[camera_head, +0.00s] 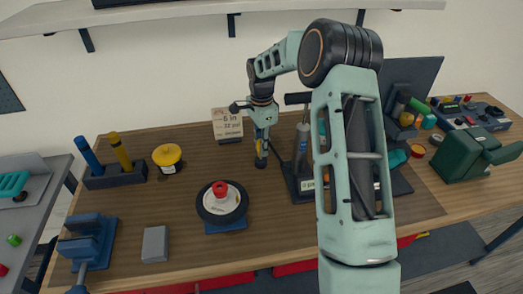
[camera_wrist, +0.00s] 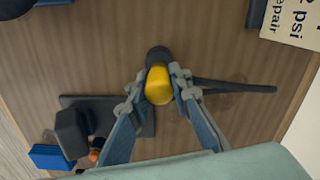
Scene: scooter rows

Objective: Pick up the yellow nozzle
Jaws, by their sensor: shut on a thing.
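The yellow nozzle (camera_wrist: 159,86) sits between the two fingertips of my gripper (camera_wrist: 157,92) in the wrist view, with a dark round part beyond it. The fingers are shut on its sides. In the head view my gripper (camera_head: 261,150) points down at the middle of the workbench, just left of the floor pump (camera_head: 302,145). A little yellow shows between the fingertips there. I cannot tell whether the nozzle is clear of the bench top.
The pump stands close right of my gripper. A small wheel (camera_head: 232,212) with a red cap lies in front, and a sign card (camera_head: 227,123) stands behind. A yellow round thing (camera_head: 167,154) is to the left. A dark thin bar (camera_wrist: 235,86) runs right in the wrist view.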

